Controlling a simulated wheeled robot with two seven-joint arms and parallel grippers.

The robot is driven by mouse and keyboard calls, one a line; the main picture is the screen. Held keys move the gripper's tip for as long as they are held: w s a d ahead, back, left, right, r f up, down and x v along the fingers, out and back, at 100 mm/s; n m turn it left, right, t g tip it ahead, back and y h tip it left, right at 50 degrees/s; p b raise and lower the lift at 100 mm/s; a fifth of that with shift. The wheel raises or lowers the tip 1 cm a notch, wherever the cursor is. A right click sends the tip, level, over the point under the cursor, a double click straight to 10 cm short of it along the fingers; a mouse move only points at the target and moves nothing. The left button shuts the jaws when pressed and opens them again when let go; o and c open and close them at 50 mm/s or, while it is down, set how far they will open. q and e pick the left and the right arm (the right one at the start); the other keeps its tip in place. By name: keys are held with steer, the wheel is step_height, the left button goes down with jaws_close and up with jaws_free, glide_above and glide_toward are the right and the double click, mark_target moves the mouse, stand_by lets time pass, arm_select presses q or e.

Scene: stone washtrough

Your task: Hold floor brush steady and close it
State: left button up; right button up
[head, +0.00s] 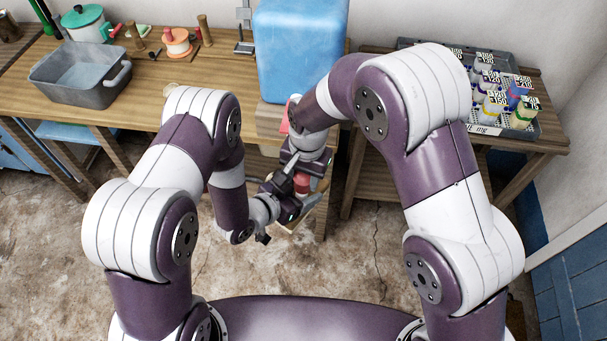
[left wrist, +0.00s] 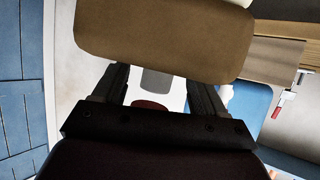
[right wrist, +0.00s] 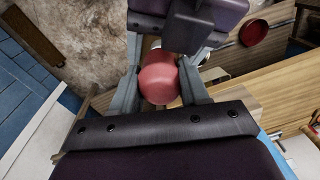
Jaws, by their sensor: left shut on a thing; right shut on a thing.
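The floor brush is mostly hidden behind my grippers in the head view, below the table's front edge. A red rounded part (head: 303,184) shows between them. In the right wrist view this red part (right wrist: 159,78) sits between the fingers of my right gripper (right wrist: 160,65), which is shut on it from above. My left gripper (left wrist: 155,78) is shut on a grey part (left wrist: 156,80) of the brush, close below the right gripper. A broad tan block (left wrist: 165,42) fills the top of the left wrist view. I cannot tell how the brush's parts join.
The wooden table (head: 150,95) holds a grey basin (head: 82,82), a green-lidded pot (head: 85,20), a spool (head: 177,42) and a large blue container (head: 299,50). A side table carries a tray (head: 522,133) of several bottles. Bare floor (head: 90,240) lies at left.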

mark_target(301, 199)
steer(key=shift+f, duration=0.7)
steer(key=shift+f, duration=0.85)
